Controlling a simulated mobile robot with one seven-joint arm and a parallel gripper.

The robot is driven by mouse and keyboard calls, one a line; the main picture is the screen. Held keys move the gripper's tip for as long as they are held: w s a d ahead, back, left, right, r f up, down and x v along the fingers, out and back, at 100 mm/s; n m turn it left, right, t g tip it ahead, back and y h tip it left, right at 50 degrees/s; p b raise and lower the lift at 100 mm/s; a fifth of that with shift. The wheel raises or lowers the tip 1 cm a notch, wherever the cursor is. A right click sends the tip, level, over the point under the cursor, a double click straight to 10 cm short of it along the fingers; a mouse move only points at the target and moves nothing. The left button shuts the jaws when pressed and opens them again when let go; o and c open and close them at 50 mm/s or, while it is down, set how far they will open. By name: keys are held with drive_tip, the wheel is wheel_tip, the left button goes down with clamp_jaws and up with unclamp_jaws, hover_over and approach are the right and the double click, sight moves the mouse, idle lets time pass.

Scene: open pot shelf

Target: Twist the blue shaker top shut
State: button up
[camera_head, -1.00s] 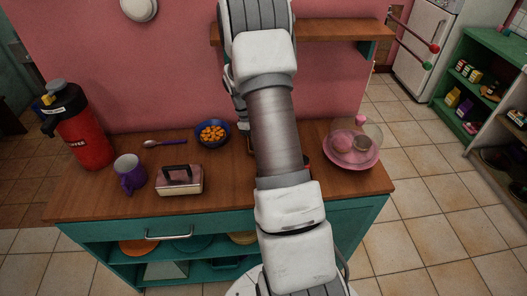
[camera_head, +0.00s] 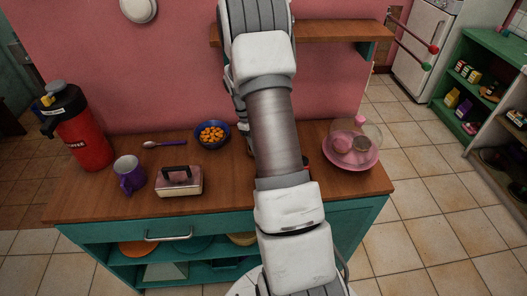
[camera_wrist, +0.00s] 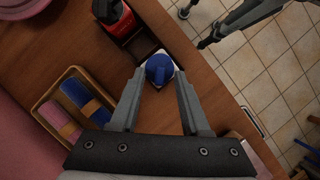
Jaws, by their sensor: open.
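The blue shaker top (camera_wrist: 159,68) shows in the wrist view, seen from above, on a small pale shaker body whose white edge (camera_wrist: 177,71) peeks out beside it. I cannot tell how far above the shaker the fingertips are, or whether the top sits fully closed. In the head view my arm hides the gripper and the shaker.
In the wrist view, a red bottle (camera_wrist: 113,20) with a black cap stands close by, and a wooden tray (camera_wrist: 45,108) holds blue and pink things. The counter edge is to the right. In the head view, a pink plate (camera_head: 350,162) is right of my arm.

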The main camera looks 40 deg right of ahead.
drive_tip(key=shift+r, duration=0.1)
drive_tip(key=v, duration=1.7)
drive_tip(key=shift+r, duration=0.1)
